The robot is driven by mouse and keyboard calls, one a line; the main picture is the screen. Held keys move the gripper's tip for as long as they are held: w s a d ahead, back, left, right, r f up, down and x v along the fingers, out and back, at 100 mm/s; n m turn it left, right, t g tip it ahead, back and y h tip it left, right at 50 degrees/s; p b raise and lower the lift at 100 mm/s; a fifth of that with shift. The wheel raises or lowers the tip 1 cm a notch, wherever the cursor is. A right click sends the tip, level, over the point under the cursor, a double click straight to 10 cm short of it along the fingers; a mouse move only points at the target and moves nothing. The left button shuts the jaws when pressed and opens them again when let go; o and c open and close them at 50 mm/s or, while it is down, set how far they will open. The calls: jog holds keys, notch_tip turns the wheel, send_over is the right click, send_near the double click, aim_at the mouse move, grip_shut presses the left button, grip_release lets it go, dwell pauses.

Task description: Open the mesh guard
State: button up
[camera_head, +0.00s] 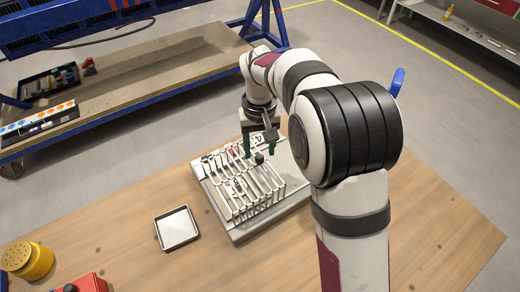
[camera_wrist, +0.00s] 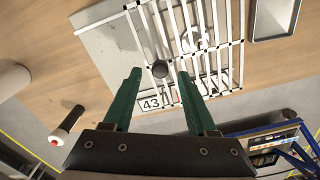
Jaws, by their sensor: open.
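The mesh guard (camera_head: 245,190) is a frame of pale bars over the grey jig base (camera_head: 238,236) on the wooden table. It appears lowered over the jig. A dark round knob (camera_head: 259,158) sits at its far edge; it also shows in the wrist view (camera_wrist: 160,68). My gripper (camera_head: 260,153) has green fingers, spread apart above that edge. In the wrist view my gripper (camera_wrist: 160,76) is open and empty, with the knob between the fingertips in the picture. I cannot tell whether a finger touches it. Bars partly hide the parts beneath.
A shallow metal tray (camera_head: 177,228) lies left of the jig. A yellow container (camera_head: 27,260) and a red box (camera_head: 86,284) stand at the table's near left. A number label, 43 (camera_wrist: 151,103), shows by the guard. The table right of the jig looks clear.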

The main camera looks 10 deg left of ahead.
jog(key=shift+f, duration=0.95)
grip_shut()
dwell(0.7)
